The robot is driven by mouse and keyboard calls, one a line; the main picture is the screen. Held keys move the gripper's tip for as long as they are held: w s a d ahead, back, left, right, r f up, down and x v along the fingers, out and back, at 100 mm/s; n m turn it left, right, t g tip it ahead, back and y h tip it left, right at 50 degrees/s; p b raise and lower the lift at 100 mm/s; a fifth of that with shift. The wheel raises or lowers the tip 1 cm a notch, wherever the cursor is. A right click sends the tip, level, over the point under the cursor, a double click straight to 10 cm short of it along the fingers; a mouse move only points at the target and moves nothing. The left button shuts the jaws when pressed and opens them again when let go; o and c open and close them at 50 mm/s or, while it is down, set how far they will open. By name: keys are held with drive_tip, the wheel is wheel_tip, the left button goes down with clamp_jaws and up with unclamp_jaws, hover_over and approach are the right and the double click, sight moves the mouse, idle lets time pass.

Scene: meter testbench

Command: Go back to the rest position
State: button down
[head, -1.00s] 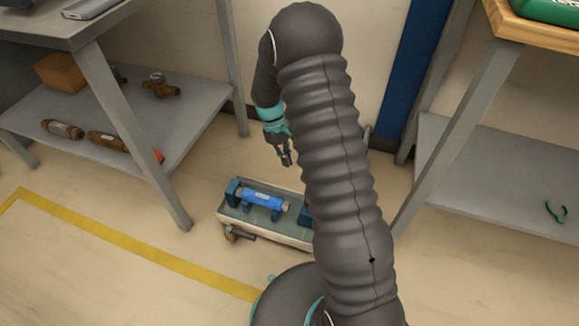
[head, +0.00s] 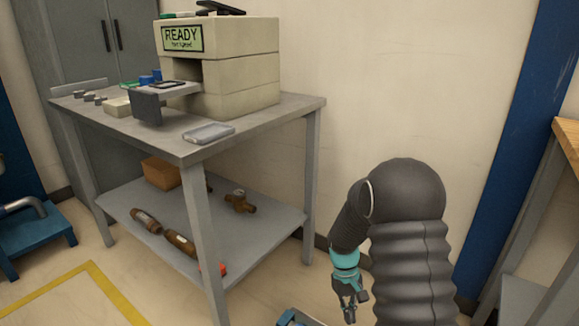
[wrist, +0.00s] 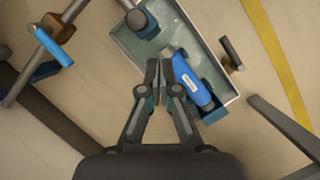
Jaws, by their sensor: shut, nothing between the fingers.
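My gripper (head: 349,310) hangs pointing down at the end of my dark, ribbed arm, low in the head view. In the wrist view my gripper (wrist: 162,68) has its two fingers together with nothing between them. Below it, a blue cylinder (wrist: 191,83) with a white label lies in a shallow tray (wrist: 133,47). The fingertips appear beside the cylinder in the picture, and their height above it is hard to judge. In the head view only a corner of the tray (head: 297,319) shows at the bottom edge.
A grey bench (head: 270,108) with a machine reading READY (head: 183,38) stands left of my arm. Its lower shelf (head: 265,222) holds brown fittings and a box (head: 161,172). A wooden-topped table (head: 568,135) stands at the right. A table leg (wrist: 280,125) shows in the wrist view.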

drive_tip(key=s+r+m+t+p, duration=0.1)
drive_tip(key=s+r+t, duration=0.2)
drive_tip(key=s+r, duration=0.4)
drive_tip(key=s+r+m+t+y+p, duration=0.1)
drive_tip(key=s+r+t, duration=0.2)
drive_tip(key=s+r, duration=0.4)
drive_tip(key=s+a+r+m+t+p, duration=0.1)
drive_tip(key=s+r, duration=0.7)
drive_tip(key=r, duration=1.1)
drive_tip(key=shift+r+t+p, duration=0.15)
drive_tip(key=shift+t+p, duration=0.35)
drive_tip(key=shift+t, duration=0.7)
